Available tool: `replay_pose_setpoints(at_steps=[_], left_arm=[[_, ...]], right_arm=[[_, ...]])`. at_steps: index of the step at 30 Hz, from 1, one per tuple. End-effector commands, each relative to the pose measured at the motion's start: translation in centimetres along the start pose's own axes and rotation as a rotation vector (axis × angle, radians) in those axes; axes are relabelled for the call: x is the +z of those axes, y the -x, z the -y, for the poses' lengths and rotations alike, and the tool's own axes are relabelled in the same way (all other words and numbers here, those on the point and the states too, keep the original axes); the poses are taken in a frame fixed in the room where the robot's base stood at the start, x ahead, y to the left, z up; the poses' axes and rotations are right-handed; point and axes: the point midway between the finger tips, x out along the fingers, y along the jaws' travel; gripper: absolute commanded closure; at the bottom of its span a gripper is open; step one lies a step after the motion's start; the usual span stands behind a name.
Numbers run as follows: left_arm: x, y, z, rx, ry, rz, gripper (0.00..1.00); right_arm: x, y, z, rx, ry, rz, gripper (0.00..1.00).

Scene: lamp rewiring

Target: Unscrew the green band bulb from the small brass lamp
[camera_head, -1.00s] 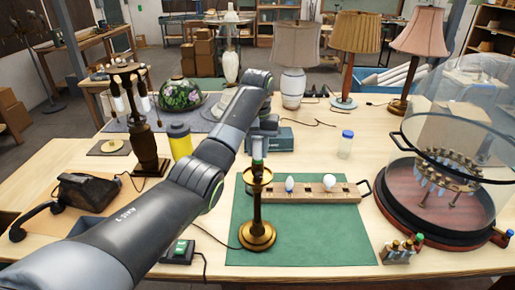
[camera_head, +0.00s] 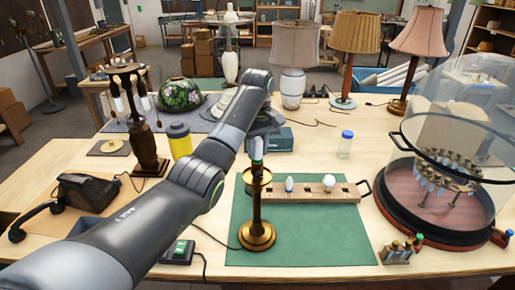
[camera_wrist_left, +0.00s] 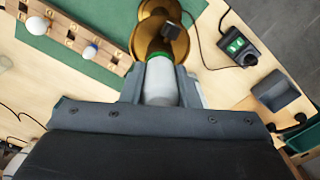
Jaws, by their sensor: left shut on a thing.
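The small brass lamp (camera_head: 257,215) stands upright on the green mat (camera_head: 310,240) in the head view. My left gripper (camera_head: 257,150) is above its top, reaching in from the left. In the left wrist view, the gripper (camera_wrist_left: 161,88) is shut on a white bulb with a green band (camera_wrist_left: 160,80), one finger on each side. The bulb's banded end points at the brass lamp (camera_wrist_left: 163,35), at its top. I cannot tell whether its thread is still in the socket. The gripper hides most of the bulb in the head view.
A wooden bulb rack (camera_head: 310,193) holds two bulbs just right of the lamp. A glass dome (camera_head: 455,140) stands at the right. A telephone (camera_head: 85,192), a yellow jar (camera_head: 180,140) and a dark lamp (camera_head: 145,145) stand left. A small switch box (camera_head: 180,252) lies near the front.

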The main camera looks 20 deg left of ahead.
Motion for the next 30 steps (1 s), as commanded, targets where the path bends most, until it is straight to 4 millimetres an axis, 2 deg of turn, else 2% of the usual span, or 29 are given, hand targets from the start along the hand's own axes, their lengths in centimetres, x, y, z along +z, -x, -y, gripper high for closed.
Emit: replay_pose_setpoints(at_steps=[5, 21, 30], left_arm=[[-0.02, 0.16, -0.07, 0.002, 0.07, -0.002, 0.92], [-0.05, 0.22, -0.15, 0.001, 0.658, -0.001, 0.92], [-0.06, 0.22, -0.16, 0.001, 0.7, -0.001, 0.92]], right_arm=[[-0.01, 0.01, 0.1, -0.001, -0.001, 0.0, 0.64], [-0.01, 0.01, 0.11, -0.001, -0.001, 0.0, 0.64], [-0.01, 0.01, 0.11, -0.001, 0.0, 0.0, 0.64]])
